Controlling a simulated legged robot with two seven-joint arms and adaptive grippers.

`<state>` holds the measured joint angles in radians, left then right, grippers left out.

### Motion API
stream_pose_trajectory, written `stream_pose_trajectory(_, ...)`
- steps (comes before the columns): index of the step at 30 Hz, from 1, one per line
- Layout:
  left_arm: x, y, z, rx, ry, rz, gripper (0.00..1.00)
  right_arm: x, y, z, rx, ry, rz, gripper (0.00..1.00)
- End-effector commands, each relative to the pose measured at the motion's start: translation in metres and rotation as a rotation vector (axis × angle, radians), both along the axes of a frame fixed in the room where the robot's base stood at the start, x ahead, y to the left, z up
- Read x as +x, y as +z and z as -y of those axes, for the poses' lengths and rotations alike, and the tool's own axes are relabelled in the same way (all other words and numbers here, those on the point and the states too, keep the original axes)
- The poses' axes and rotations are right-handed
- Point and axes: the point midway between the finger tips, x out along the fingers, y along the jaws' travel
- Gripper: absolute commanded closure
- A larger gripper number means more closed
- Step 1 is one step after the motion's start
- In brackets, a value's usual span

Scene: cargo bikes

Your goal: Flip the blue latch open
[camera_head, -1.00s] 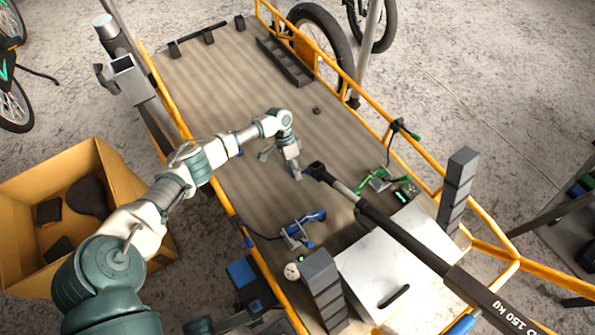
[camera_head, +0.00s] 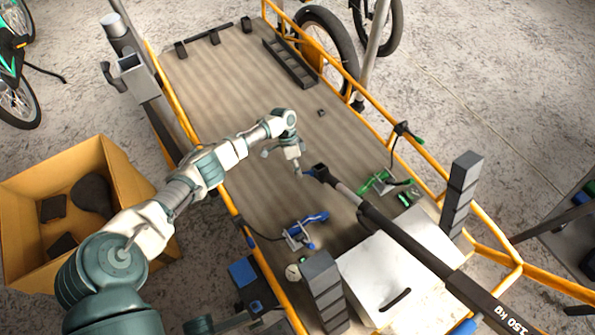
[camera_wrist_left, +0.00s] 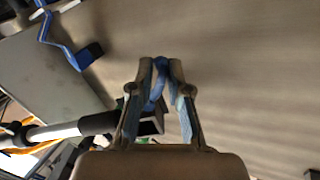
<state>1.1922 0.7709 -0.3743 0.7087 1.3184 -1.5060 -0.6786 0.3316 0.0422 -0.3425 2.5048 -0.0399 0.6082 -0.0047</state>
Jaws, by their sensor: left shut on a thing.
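My left gripper (camera_head: 300,174) reaches down to this end from the left. In the left wrist view, the two fingers of my left gripper (camera_wrist_left: 161,68) are closed around the blue latch (camera_wrist_left: 158,88), with the dark bar end just behind it. The fingers partly hide the latch, so its exact angle is hard to tell. My right gripper is not in view.
A blue lever clamp (camera_head: 306,228) sits on the bed, nearer the front. A green lever clamp (camera_head: 377,183) is to the right. Dark block stacks (camera_head: 323,290) and a white box (camera_head: 392,272) stand at the front. Yellow rails (camera_head: 172,95) edge the bed; its far half is mostly clear.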

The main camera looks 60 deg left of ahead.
Motion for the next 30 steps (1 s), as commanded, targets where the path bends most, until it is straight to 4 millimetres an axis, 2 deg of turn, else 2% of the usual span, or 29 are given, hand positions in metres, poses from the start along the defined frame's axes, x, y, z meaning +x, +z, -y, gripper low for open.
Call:
stream_pose_trajectory(10, 0.003, 0.000, -0.002, 0.004, -0.030, 0.023, 1.00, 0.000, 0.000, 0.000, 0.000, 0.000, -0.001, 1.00)
stream_pose_trajectory(11, 0.003, 0.000, -0.002, 0.005, -0.029, 0.023, 0.81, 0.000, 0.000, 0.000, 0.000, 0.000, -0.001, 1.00)
stream_pose_trajectory(13, 0.003, 0.000, -0.002, 0.005, -0.029, 0.023, 0.63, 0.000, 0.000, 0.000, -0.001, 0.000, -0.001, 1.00)
stream_pose_trajectory(14, 0.003, 0.000, -0.002, 0.004, -0.029, 0.023, 0.59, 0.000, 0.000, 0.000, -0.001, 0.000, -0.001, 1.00)
stream_pose_trajectory(24, 0.002, 0.003, -0.003, 0.003, -0.028, 0.020, 0.59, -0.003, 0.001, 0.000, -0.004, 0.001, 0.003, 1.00)
stream_pose_trajectory(26, 0.002, 0.008, -0.006, 0.004, -0.027, 0.021, 0.59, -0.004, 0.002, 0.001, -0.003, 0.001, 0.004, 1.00)
stream_pose_trajectory(30, 0.002, 0.031, -0.019, 0.006, -0.028, 0.022, 0.59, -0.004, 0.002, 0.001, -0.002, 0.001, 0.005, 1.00)
